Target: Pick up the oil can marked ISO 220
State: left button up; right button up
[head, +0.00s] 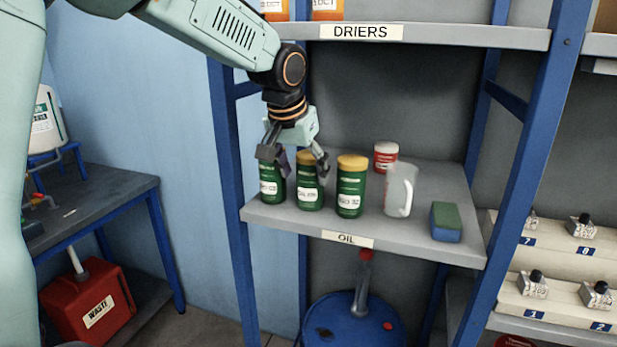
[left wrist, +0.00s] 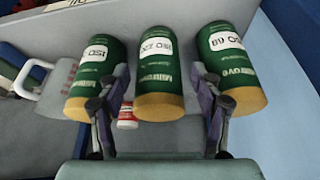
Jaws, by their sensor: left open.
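Three green oil cans with yellow lids stand in a row on the shelf marked OIL. The middle can (head: 310,187) has a label that seems to read ISO 220; it also shows upside down in the left wrist view (left wrist: 158,75). The right can (head: 350,190) reads ISO 32. The left can (head: 271,187) seems to read ISO 68 in the left wrist view (left wrist: 230,65). My left gripper (head: 296,166) is open, pointing down over the middle can. In the left wrist view its fingers (left wrist: 157,105) lie on either side of that can, with nothing held. My right gripper is out of view.
The OIL shelf (head: 455,187) also holds a red and white tin (head: 386,155), a clear jug (head: 400,190) and a green and blue block (head: 446,222). The DRIERS shelf (head: 470,35) is above. A blue post (head: 232,190) stands close left of the cans.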

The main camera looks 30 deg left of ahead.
aim_at(309, 177)
pick_arm(q)
jog(key=w+f, duration=0.3)
jog(key=shift+w, duration=0.3)
jog(key=shift+s+a+r, duration=0.1)
jog(key=shift+s+r, duration=0.05)
jog(key=shift+s, duration=0.4)
jog(key=shift+w+f, duration=0.25)
jog(key=shift+w, duration=0.2)
jog(key=c, duration=0.6)
jog(key=shift+s+r, duration=0.15)
jog(key=shift+s, duration=0.15)
jog(key=c, duration=0.6)
jog(key=shift+a, duration=0.1)
jog(key=shift+c, duration=0.6)
jog(key=shift+w, duration=0.25)
